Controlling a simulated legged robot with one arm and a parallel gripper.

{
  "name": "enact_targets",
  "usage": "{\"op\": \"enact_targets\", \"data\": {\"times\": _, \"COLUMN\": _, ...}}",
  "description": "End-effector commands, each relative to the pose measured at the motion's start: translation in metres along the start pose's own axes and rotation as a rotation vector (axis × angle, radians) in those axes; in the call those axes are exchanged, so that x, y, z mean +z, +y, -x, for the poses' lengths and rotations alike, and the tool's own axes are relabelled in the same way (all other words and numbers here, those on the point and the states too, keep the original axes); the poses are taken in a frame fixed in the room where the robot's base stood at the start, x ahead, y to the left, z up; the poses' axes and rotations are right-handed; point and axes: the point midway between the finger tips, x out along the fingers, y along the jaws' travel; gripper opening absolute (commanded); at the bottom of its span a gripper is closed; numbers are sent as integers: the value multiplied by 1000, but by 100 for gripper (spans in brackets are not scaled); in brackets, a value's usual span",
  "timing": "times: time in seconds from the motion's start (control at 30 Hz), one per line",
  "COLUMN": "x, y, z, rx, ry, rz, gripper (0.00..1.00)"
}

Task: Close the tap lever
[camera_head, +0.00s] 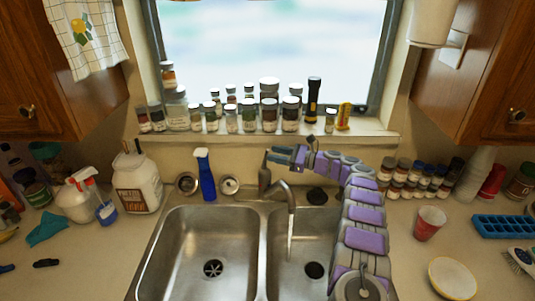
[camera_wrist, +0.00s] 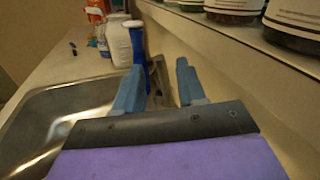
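The metal tap (camera_head: 283,190) stands behind the double sink, and a stream of water falls from its spout into the right basin. The tap lever (camera_head: 264,172) is upright at the left of the spout. My gripper (camera_head: 276,155) reaches in from the right at the height of the lever's top. In the wrist view my gripper (camera_wrist: 158,68) has its two blue fingers spread apart. A grey-brown metal piece, seemingly the tap lever (camera_wrist: 157,78), shows in the gap between them. I cannot tell whether a finger touches it.
The steel sink (camera_head: 213,250) lies below. A blue spray bottle (camera_head: 206,178) stands left of the lever. The window sill (camera_head: 270,136) above my gripper holds several jars. A red cup (camera_head: 429,223) and spice jars (camera_head: 412,178) are to the right of my arm.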

Motion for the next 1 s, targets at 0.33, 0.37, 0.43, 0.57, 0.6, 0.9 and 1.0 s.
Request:
{"op": "enact_targets", "data": {"times": 0.33, "x": 0, "y": -4, "z": -30, "rx": -3, "ry": -8, "rz": -3, "gripper": 40}}
{"op": "enact_targets", "data": {"times": 0.37, "x": 0, "y": -4, "z": -31, "rx": -4, "ry": -9, "rz": -3, "gripper": 40}}
{"op": "enact_targets", "data": {"times": 0.43, "x": 1, "y": -4, "z": -34, "rx": -4, "ry": -9, "rz": -3, "gripper": 40}}
{"op": "enact_targets", "data": {"times": 0.57, "x": 1, "y": -2, "z": -39, "rx": -3, "ry": -5, "rz": -2, "gripper": 40}}
{"op": "enact_targets", "data": {"times": 0.6, "x": 0, "y": -2, "z": -40, "rx": -3, "ry": -5, "rz": -2, "gripper": 40}}
{"op": "enact_targets", "data": {"times": 0.9, "x": 0, "y": -2, "z": -40, "rx": -2, "ry": -4, "rz": -1, "gripper": 19}}
{"op": "enact_targets", "data": {"times": 1.0, "x": 1, "y": -2, "z": -39, "rx": -2, "ry": -5, "rz": -2, "gripper": 9}}
